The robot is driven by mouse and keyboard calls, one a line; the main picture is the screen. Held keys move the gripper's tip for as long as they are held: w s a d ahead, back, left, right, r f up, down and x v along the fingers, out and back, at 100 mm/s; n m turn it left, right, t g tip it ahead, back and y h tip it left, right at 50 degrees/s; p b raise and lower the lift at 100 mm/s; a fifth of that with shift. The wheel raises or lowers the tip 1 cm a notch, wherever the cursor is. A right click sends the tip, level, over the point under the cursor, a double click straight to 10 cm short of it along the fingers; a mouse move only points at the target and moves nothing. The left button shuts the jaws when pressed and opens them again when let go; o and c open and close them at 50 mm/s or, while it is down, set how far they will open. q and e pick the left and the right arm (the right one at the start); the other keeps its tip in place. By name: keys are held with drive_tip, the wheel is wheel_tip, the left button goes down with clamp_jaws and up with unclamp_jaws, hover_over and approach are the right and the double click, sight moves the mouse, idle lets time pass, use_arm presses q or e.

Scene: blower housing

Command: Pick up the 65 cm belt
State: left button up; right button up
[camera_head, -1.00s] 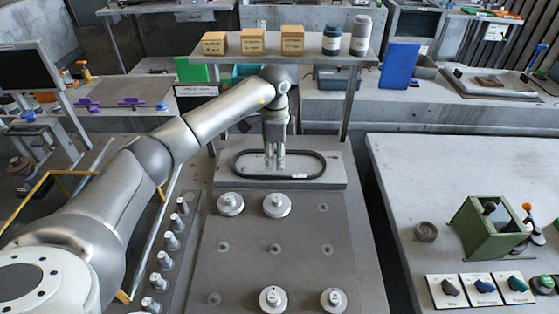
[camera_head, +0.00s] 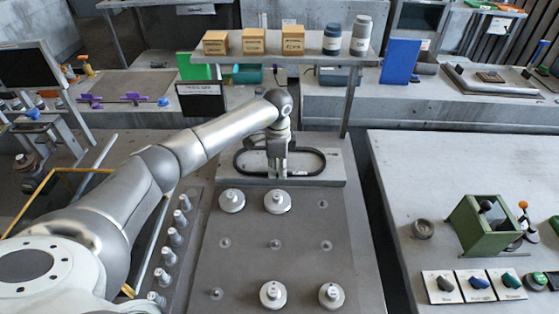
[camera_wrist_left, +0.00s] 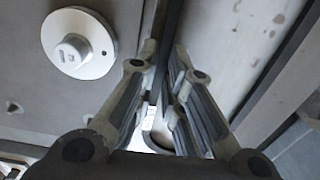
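The belt (camera_head: 325,162) is a thin black oval loop lying flat on a pale raised slab (camera_head: 338,178) at the back of the grey plate. My left gripper (camera_head: 278,176) points straight down at the front run of the loop and hides part of it. In the left wrist view, its fingertips (camera_wrist_left: 165,50) stand close together on either side of a dark strip that looks like the belt. Whether they press on it or leave a gap, I cannot tell. My right gripper is out of view.
Pale round pulleys (camera_head: 277,202) stand on the plate (camera_head: 300,225) in front of the slab. A row of metal pegs (camera_head: 175,237) lines its left side. A shelf (camera_head: 300,55) with boxes and bottles is above and behind. A table with a green housing (camera_head: 482,225) is at right.

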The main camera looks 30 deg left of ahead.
use_arm(q)
clamp_jaws()
drive_tip(key=shift+w+r+b, duration=0.1)
drive_tip(key=shift+r+b, duration=0.6)
drive_tip(key=shift+r, duration=0.15)
drive_tip(key=s+a+r, duration=0.3)
drive_tip(key=s+r, duration=1)
drive_tip(key=r, duration=0.3)
drive_tip(key=shift+s+a+r, duration=0.2)
drive_tip(key=shift+s, duration=0.2)
drive_tip(key=shift+f, duration=0.1)
